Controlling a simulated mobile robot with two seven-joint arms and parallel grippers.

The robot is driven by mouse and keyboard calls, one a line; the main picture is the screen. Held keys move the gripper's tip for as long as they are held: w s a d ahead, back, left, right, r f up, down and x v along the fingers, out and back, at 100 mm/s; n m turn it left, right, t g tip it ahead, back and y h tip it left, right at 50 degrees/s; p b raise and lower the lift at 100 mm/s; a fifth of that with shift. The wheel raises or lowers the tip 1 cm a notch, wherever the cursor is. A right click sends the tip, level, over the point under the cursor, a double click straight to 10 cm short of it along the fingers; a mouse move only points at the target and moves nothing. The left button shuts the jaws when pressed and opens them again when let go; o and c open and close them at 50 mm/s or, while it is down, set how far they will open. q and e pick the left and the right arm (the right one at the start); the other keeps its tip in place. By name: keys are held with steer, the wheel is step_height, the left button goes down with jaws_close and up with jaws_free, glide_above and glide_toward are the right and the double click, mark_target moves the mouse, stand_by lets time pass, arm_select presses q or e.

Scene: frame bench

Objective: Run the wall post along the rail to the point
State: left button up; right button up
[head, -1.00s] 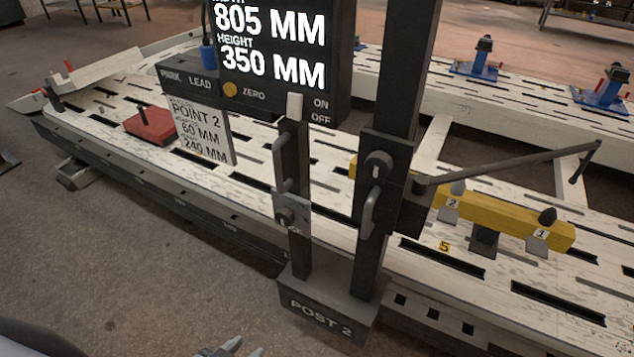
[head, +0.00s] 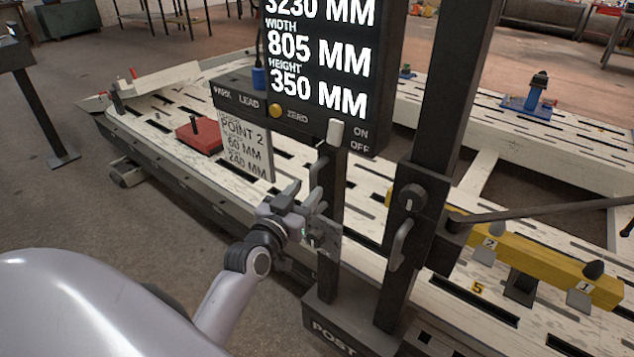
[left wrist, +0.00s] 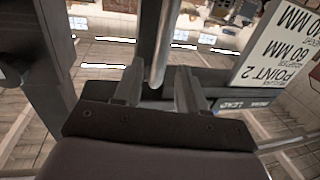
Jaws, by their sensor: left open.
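The wall post is a dark upright (head: 455,110) on a base marked POST (head: 335,322) at the bench's near edge. A thinner dark upright (head: 331,190) stands on the same base. My left gripper (head: 306,199) is open beside this thinner upright. In the left wrist view a grey rounded bar (left wrist: 163,45) reaches down between its open fingers (left wrist: 160,92); I cannot tell whether they touch it. The rail (head: 190,190) runs along the bench's near side. A POINT 2 card (head: 245,145), also in the left wrist view (left wrist: 285,45), hangs below the display box. My right gripper is out of view.
A display (head: 325,65) with measurements is mounted above the bench. A red block (head: 198,135) lies on the slotted bench (head: 150,110). A yellow bar (head: 555,265) with numbered tags is at right, below a thin arm (head: 545,212). The floor at left has free room.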

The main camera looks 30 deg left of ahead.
mark_target(311, 185)
arm_select(q)
steer(key=shift+w+a, duration=0.2)
steer(key=shift+w, duration=1.95)
jaws_close()
